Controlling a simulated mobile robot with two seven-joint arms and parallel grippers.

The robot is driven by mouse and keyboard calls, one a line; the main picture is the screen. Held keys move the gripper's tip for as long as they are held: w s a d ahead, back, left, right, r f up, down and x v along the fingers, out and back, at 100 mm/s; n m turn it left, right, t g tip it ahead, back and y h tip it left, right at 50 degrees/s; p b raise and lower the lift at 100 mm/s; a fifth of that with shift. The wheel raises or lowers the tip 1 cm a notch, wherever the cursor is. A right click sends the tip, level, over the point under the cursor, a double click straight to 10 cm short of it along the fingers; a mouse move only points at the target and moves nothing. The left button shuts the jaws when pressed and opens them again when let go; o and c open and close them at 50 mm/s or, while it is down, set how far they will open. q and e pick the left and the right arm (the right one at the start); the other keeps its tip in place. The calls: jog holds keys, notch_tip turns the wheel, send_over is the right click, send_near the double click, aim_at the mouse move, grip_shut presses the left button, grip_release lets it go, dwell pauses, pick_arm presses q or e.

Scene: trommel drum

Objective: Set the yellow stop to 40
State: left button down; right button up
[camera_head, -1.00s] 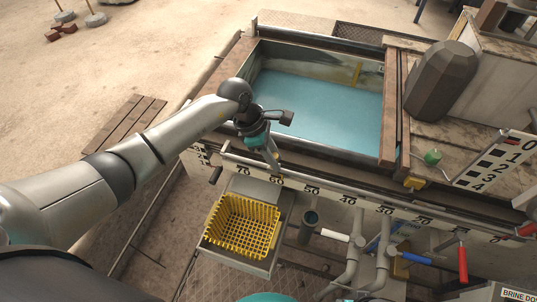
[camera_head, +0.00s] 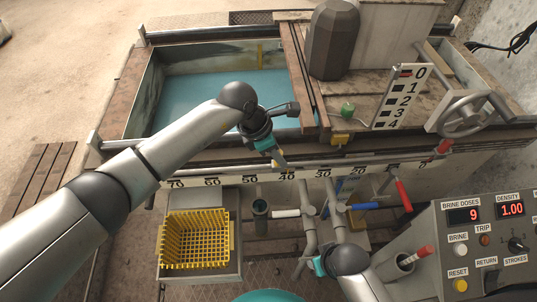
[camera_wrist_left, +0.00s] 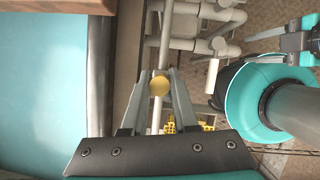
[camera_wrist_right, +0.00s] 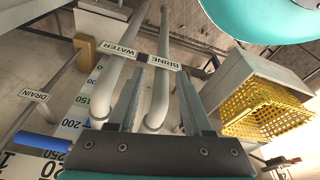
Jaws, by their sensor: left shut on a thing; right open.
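The yellow stop (camera_wrist_left: 159,87) shows as a round yellow knob between my left fingers in the left wrist view. My left gripper (camera_head: 279,161) is shut on it at the rail above the white number scale (camera_head: 340,172). In the head view the fingertips are just above and slightly left of the 40 mark; the fingers mostly hide the stop, so its exact reading cannot be told. My right gripper (camera_wrist_right: 165,92) is open and empty, pointing at the pipes labelled WATER and BRINE.
A yellow basket (camera_head: 195,238) sits in a grey tray at lower left. Red (camera_head: 403,193), blue (camera_head: 365,206) and white (camera_head: 286,213) handles stand below the scale. A control panel (camera_head: 480,240) is at right. The blue bath (camera_head: 200,98) lies behind the rail.

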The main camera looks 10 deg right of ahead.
pick_arm(q)
jog(key=shift+d, duration=0.1)
jog(key=c, duration=0.7)
grip_release()
jog(key=shift+a+r, duration=0.2)
jog(key=shift+r, duration=0.05)
jog(key=shift+p+v, duration=2.75)
jog(key=shift+v, duration=4.6)
pick_arm(e)
jog(key=s+d+f, duration=0.4)
jog(key=s+f, duration=0.2)
jog(key=f, duration=0.2)
jog(key=shift+s+d+f, duration=0.25)
jog(key=shift+d+f, duration=0.05)
jog(key=shift+f, duration=0.1)
pick_arm(q)
jog(key=shift+d, duration=0.15)
